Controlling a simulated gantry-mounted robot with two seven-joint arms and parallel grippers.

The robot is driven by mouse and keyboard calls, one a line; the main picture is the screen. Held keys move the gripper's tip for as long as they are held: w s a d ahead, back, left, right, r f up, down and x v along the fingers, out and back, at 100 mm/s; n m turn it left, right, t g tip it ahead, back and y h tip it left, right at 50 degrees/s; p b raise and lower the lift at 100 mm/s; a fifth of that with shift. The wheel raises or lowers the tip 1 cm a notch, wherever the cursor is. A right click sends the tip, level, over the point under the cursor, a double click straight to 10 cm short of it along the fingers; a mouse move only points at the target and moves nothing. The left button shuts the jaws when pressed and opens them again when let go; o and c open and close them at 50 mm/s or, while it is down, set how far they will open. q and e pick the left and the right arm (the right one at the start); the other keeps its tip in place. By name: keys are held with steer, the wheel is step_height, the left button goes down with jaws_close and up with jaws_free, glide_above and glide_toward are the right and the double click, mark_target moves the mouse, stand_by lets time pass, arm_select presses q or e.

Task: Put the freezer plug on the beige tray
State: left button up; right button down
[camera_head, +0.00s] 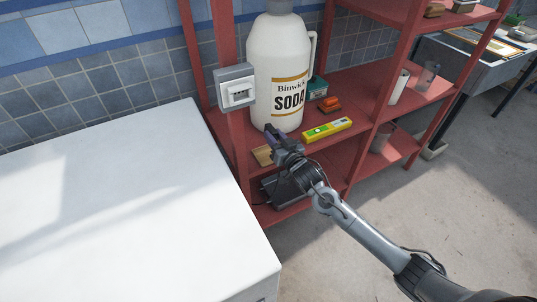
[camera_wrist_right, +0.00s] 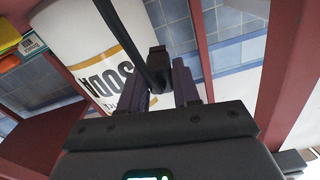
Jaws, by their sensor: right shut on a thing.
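My right gripper (camera_head: 273,137) is in front of the red shelf, just below the big soda jug. It is shut on a dark plug (camera_wrist_right: 158,68), seen between the two fingers in the right wrist view, where a thick black strip like a cable runs up beside it. In the head view the plug cannot be told apart from the dark fingertips. A small flat tan piece (camera_head: 261,156), which may be the beige tray, lies on the shelf just left of and below the gripper, partly hidden by it. My left gripper is not in view.
The white soda jug (camera_head: 276,75) stands close behind the gripper. A grey socket box (camera_head: 235,88) is at the left shelf post. A yellow-green box (camera_head: 327,130) and orange item (camera_head: 329,104) lie to the right. A white top (camera_head: 120,210) fills the left.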

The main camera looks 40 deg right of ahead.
steer(key=shift+w+d+f+n+b, duration=0.25)
steer(key=shift+d+f+n+b, duration=0.25)
steer(key=shift+b, duration=0.4)
steer(key=shift+w+a+f+n+b, duration=0.1)
steer(key=shift+f+n+b, duration=0.15)
steer(key=shift+n+b, duration=0.25)
step_height(320, 180, down, 6)
steer(key=b, duration=0.6)
steer(key=shift+r, duration=0.15)
steer(key=shift+f+b, duration=0.3)
steer(key=shift+f, duration=0.6)
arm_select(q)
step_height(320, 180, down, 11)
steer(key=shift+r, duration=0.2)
arm_select(e)
steer(key=shift+f, duration=0.15)
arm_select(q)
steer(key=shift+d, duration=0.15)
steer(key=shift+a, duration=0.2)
arm_select(e)
steer(key=shift+f, duration=0.2)
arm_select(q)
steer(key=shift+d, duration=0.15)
arm_select(e)
steer(key=shift+c, duration=1.3)
jaws_free()
steer(key=shift+f, duration=0.1)
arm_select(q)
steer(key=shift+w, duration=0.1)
